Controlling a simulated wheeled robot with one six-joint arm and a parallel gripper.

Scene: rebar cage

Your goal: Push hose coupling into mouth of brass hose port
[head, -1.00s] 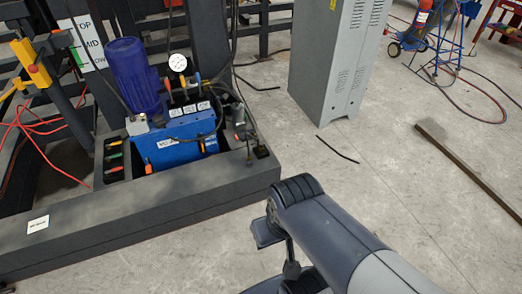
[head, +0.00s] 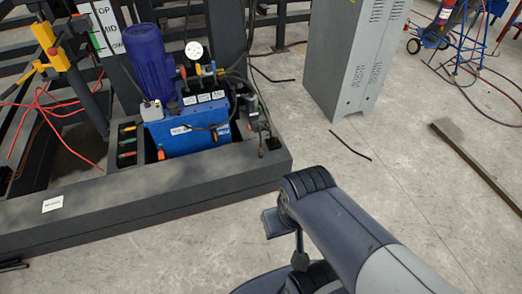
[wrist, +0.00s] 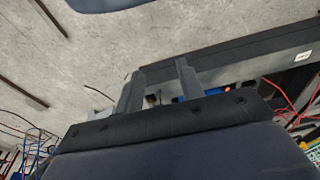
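The blue power unit (head: 185,135) with a purple-blue motor (head: 153,62) and a white gauge (head: 194,50) stands in the dark frame base at left in the head view. A black hose (head: 232,108) loops over its front and right side. The hose coupling and the brass port are too small for me to pick out surely; small orange and brass-coloured bits show near the unit. My gripper (wrist: 160,68) shows in the wrist view with its two grey fingers apart and nothing visible between them. The head view shows my arm but not my fingers.
The dark base beam (head: 140,205) runs along the left front. A yellow clamp (head: 47,45) with red cables (head: 60,118) stands at far left. A grey cabinet (head: 355,60) stands behind. A loose bar (head: 470,160) lies at right; the concrete floor between is mostly clear.

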